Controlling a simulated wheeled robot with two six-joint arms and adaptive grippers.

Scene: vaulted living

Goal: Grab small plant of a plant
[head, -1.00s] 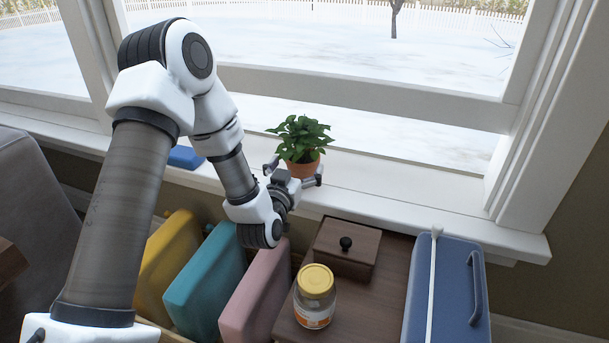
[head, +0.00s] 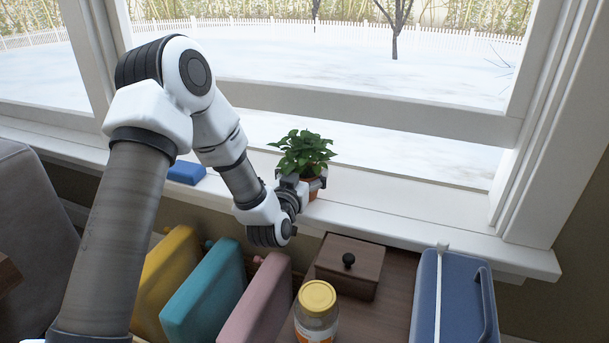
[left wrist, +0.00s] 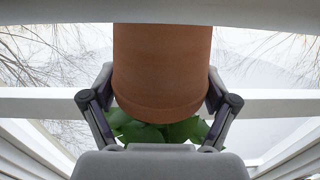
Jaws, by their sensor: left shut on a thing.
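The small plant has green leaves (head: 303,150) in a terracotta pot (head: 313,190) and stands upright at the window sill (head: 365,214). My left gripper (head: 302,184) is shut on the pot, with a finger on each side of it. In the left wrist view the terracotta pot (left wrist: 162,65) fills the middle between the two fingers (left wrist: 160,105), and some leaves show below its rim. I cannot tell whether the pot's base touches the sill. My right gripper is not in view.
Below the sill are a brown box (head: 350,262) with a black knob, a jar (head: 316,312) with a yellow lid, and a blue case (head: 455,300). Yellow (head: 165,278), teal (head: 203,295) and pink (head: 256,303) upright items stand left. A blue object (head: 187,172) lies on the sill.

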